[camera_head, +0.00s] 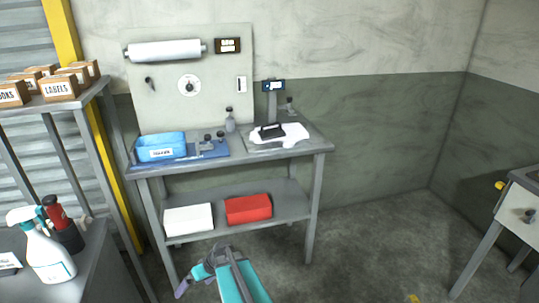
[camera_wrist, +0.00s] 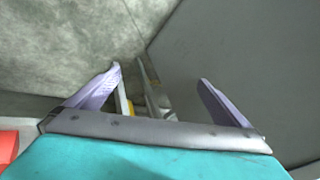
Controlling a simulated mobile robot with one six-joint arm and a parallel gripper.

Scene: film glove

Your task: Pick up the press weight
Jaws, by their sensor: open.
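A black block with a handle, which looks like the press weight (camera_head: 271,130), sits on a white crumpled item (camera_head: 294,134) at the right of the workbench top. My gripper (camera_head: 198,270) is low in front of the bench, well apart from the block and below the bench top. In the wrist view its two lilac fingers (camera_wrist: 160,76) are spread open with nothing between them. The block does not show in the wrist view.
The workbench (camera_head: 317,143) also bears a blue bin (camera_head: 161,141), a blue board with small knobs (camera_head: 208,150) and a grey bottle (camera_head: 230,121). Its lower shelf holds a white box (camera_head: 189,220) and a red box (camera_head: 248,209). A side table with a spray bottle (camera_head: 48,254) stands left.

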